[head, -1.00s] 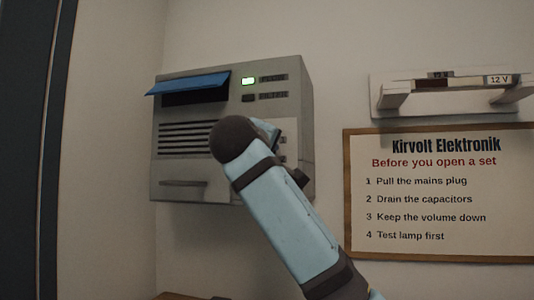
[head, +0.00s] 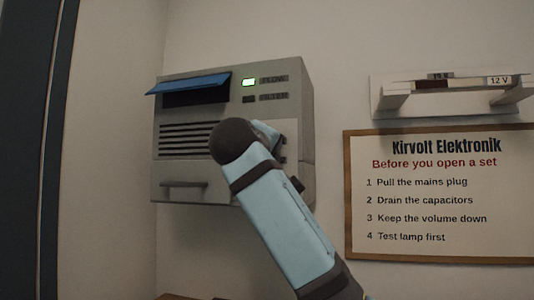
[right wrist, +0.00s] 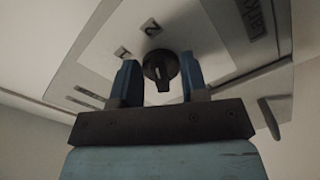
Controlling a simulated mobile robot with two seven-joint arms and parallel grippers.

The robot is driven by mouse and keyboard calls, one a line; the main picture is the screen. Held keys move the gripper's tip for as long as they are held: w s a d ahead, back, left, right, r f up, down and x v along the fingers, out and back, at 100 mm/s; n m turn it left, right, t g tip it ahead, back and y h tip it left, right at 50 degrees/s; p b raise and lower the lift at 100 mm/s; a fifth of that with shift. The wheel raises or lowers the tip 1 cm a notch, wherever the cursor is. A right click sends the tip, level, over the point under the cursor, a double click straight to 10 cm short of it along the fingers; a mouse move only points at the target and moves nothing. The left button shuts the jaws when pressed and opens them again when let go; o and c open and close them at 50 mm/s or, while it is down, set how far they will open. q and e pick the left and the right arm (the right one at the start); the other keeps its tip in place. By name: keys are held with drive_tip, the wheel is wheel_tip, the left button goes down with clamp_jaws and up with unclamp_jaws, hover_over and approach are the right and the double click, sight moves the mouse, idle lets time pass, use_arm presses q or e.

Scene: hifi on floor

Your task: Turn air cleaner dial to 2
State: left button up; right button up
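The air cleaner (head: 185,175) is a grey box on the wall with a blue flap and a lit green lamp. Its dial is hidden behind my right arm in the head view. In the right wrist view the dial (right wrist: 160,68) is a black round knob with a raised grip bar on a pale plate. Labels 1 (right wrist: 122,52) and 2 (right wrist: 151,27) stand beside it. My right gripper (right wrist: 159,62) is open, its two blue fingers on either side of the knob with gaps showing. I cannot tell which number the knob points at. My left gripper is out of view.
A wall shelf (head: 390,98) with a 12 V label is at the right. A framed notice (head: 440,195) hangs below it. A dark upright edge (head: 35,150) stands at the far left.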

drive_tip(key=b+v, duration=0.2)
drive_tip(key=v, duration=1.2)
drive_tip(key=shift+w+r, duration=0.1)
